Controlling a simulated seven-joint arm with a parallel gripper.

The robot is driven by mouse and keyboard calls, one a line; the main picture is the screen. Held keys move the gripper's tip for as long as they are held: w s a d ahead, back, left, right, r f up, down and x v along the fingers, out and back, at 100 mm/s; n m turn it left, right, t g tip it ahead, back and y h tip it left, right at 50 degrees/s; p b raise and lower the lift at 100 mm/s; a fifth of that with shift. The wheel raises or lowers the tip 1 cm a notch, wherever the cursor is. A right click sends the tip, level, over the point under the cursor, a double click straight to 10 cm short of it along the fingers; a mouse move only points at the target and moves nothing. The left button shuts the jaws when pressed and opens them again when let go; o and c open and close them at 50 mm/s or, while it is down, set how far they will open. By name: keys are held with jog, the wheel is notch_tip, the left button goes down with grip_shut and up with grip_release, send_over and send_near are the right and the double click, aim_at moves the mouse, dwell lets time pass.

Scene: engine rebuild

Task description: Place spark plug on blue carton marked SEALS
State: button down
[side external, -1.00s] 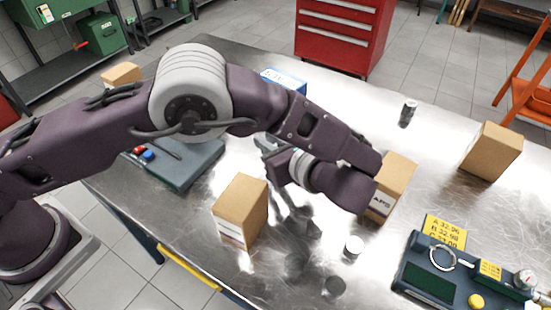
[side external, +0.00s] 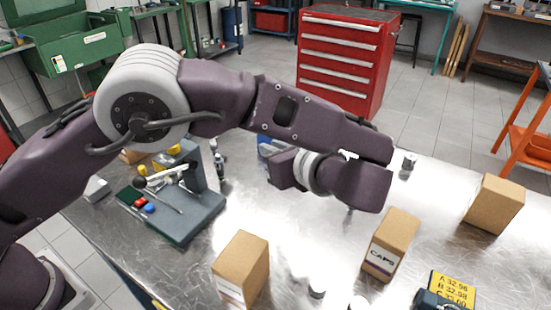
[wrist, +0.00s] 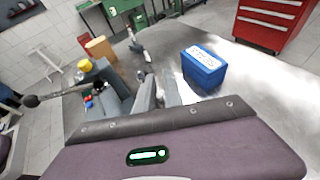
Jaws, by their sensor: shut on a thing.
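The blue carton (wrist: 204,70) stands on the metal table in the wrist view, with a white label on its top. In the side view only a strip of the blue carton (side external: 268,146) shows behind my wrist. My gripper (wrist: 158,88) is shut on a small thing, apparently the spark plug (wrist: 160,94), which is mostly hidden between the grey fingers. In the wrist view the fingers are left of the carton and nearer the camera, apart from it.
A grey bench fixture (side external: 185,205) stands left of the carton, with a slim upright part (side external: 219,163) between them. Brown cartons (side external: 242,268), one marked CAPS (side external: 391,245), and small metal cylinders (side external: 317,288) stand nearer. Clear table lies right of the blue carton.

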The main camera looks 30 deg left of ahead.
jog(key=w+a+r+m+t+h, duration=0.3)
jog(key=w+a+r+m, duration=0.15)
jog(key=w, duration=0.55)
jog(key=w+a+r+m+t+h, duration=0.3)
jog(key=w+a, duration=0.2)
jog(key=w, duration=0.5)
jog(key=shift+h, duration=0.4)
jog(key=f, duration=1)
jog(key=shift+w+a, duration=0.2)
jog(key=shift+w, duration=0.05)
jog(key=c, duration=1.5)
grip_release()
jog(key=shift+f, duration=0.1)
jog(key=shift+o, duration=0.2)
